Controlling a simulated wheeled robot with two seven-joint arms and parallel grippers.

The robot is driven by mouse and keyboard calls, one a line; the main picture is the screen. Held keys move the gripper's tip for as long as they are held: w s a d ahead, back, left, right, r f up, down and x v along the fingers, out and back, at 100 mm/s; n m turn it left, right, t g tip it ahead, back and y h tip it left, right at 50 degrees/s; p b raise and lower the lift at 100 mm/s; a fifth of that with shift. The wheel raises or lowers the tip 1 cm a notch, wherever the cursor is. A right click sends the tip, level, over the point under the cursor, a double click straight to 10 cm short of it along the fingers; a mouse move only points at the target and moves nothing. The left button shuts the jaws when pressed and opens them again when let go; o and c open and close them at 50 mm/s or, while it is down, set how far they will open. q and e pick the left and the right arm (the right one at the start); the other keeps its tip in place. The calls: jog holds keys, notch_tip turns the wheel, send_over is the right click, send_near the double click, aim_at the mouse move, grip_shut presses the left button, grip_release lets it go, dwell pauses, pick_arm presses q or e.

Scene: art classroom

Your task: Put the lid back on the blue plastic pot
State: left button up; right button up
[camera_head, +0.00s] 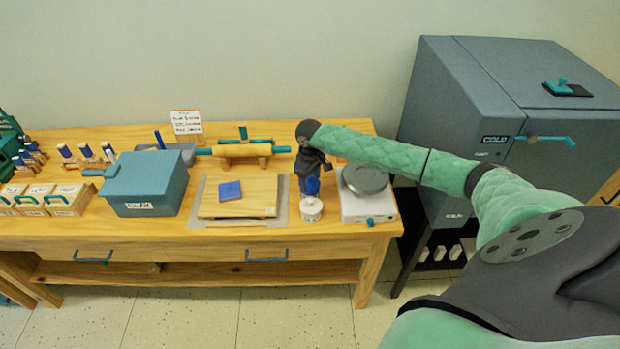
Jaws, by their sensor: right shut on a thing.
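My right gripper (311,178) points down over the front right of the wooden table and is shut on a small blue piece (312,186), which looks like the lid. Directly below it stands a small whitish pot (311,210), upright, with markings on its side. The blue piece is right above or at the pot's top; whether they touch cannot be told. No plainly blue open pot shows. The gripper's fingers are small and partly hidden. My left gripper is not in view.
A board with a blue slab (230,190) lies left of the pot. A scale with a round grey plate (366,180) stands close on its right. A blue-grey clay box (146,184) and a rolling pin (242,150) are farther left. A grey cabinet (455,110) stands right of the table.

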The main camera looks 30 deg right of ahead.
jog(key=o, duration=1.3)
jog(key=shift+o, duration=0.2)
jog(key=shift+r+p, duration=3.45)
jog(key=shift+r, duration=0.05)
jog(key=shift+c, duration=0.2)
grip_shut()
